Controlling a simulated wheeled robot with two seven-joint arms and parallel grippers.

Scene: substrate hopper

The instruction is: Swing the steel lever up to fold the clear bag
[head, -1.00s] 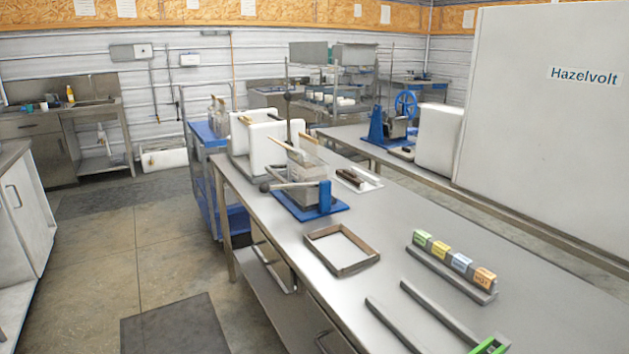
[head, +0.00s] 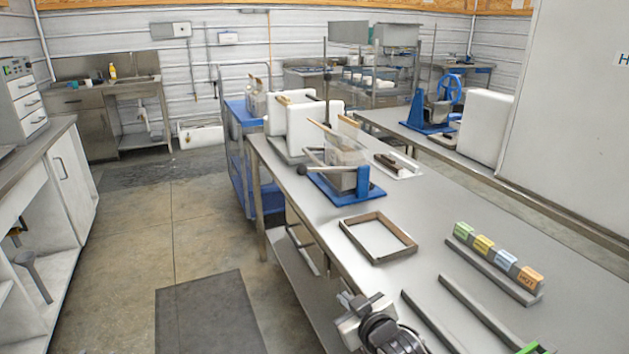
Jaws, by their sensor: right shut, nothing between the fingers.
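The steel lever (head: 328,168) lies roughly level on the blue-based press, its dark ball knob (head: 302,170) pointing left past the base. The clear bag (head: 348,150) stands upright in the press behind the lever, with a wooden bar at its top. The press's blue base (head: 346,192) rests on the steel bench. My right gripper (head: 362,302) is at the bottom of the view by the bench's front edge, shut and empty, well short of the lever.
An empty wooden frame (head: 378,257) lies on the bench (head: 430,225) between my right gripper and the press. A row of coloured blocks (head: 498,256) sits to the right. White bins (head: 312,126) stand behind the press. Open floor (head: 205,225) lies left of the bench.

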